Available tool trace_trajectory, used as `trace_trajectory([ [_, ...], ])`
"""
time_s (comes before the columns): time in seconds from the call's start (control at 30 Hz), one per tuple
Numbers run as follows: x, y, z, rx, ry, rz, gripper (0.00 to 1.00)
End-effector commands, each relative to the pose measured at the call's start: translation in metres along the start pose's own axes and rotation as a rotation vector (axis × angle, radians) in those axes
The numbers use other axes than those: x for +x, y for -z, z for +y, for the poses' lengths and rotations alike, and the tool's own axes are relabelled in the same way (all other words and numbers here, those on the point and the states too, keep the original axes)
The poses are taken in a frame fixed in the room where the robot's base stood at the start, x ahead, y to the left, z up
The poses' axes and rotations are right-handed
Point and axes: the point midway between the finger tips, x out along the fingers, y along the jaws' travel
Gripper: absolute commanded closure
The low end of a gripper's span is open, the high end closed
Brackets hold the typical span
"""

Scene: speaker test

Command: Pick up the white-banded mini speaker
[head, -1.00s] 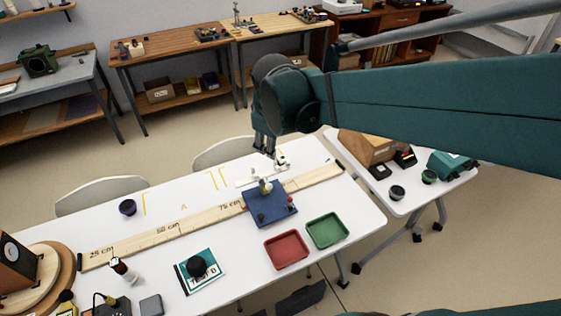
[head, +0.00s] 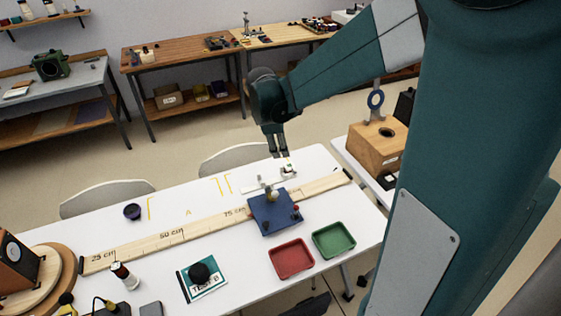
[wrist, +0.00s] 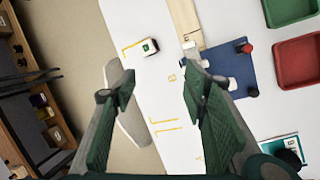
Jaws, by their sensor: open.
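I cannot make out for sure which thing is the white-banded mini speaker. A small dark cylinder with a pale part (head: 124,276) stands at the front left of the white table. A dark purple round thing (head: 132,211) sits near the back left, and a black ball-like thing (head: 199,272) rests on a teal and white booklet (head: 208,292); no white band shows on either. My gripper (head: 277,154) is over the table's far edge, fingers pointing down. In the wrist view my gripper (wrist: 159,80) is open and empty, with table and floor between its fingers.
A blue board (head: 265,222) with small fittings stands by a long wooden ruler (head: 170,236). Red (head: 291,271) and green (head: 321,252) trays are at the right. A small white block with a green patch (wrist: 150,46) lies near the far edge. My arm hides much of the right side table.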

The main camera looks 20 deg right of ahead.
Motion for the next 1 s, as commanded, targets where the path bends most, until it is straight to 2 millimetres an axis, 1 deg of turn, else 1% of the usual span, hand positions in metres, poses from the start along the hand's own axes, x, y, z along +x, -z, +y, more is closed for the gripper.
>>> trace_trajectory([
  [0.03,0.011,0.002,0.005,-0.023,0.006,-0.009,0.56],
  [0.27,0.052,0.005,0.022,-0.143,0.038,-0.048,0.56],
  [0.5,0.098,0.009,0.036,-0.267,0.076,-0.085,0.56],
  [0.8,0.157,0.012,0.048,-0.417,0.129,-0.125,0.56],
  [0.9,0.172,0.013,0.050,-0.457,0.144,-0.134,0.56],
  [1.0,0.184,0.013,0.051,-0.486,0.155,-0.140,0.56],
])
